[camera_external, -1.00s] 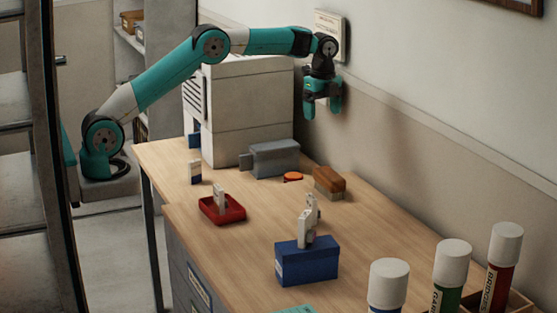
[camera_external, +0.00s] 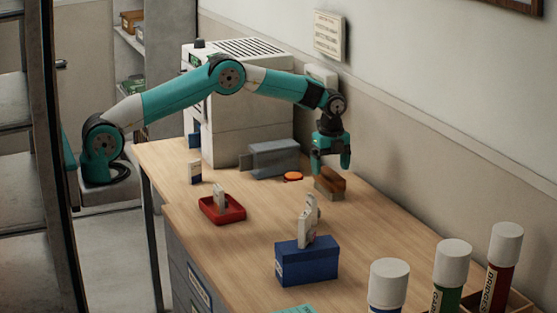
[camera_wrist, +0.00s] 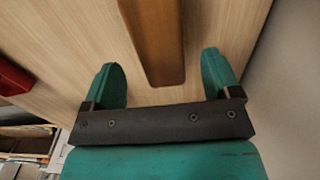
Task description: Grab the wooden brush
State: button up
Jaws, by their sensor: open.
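The wooden brush (camera_external: 331,182) lies on the desk near the wall, with a brown wooden back and a paler lower part. In the wrist view its brown back (camera_wrist: 155,38) runs from the top edge down between the two teal fingers. My gripper (camera_external: 331,168) is directly above the brush in the external view, fingers pointing down. It also shows in the wrist view (camera_wrist: 161,80), open, with a finger on each side of the brush's near end and gaps between. Part of the brush's top is hidden by the fingers in the external view.
A small orange-red disc (camera_external: 293,176) and a grey metal box (camera_external: 274,159) sit left of the brush. A red tray (camera_external: 232,214) and a blue box (camera_external: 307,262) stand nearer the front. The wall (camera_external: 400,195) is close on the right.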

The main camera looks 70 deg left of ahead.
aim_at(330, 173)
jog(key=f, duration=0.3)
jog(key=f+p, duration=0.1)
jog(key=f, duration=0.1)
jog(key=shift+a, duration=0.25)
jog(key=c, duration=1)
jog(key=shift+r, duration=0.1)
jog(key=shift+c, duration=0.4)
jog(key=shift+r, duration=0.1)
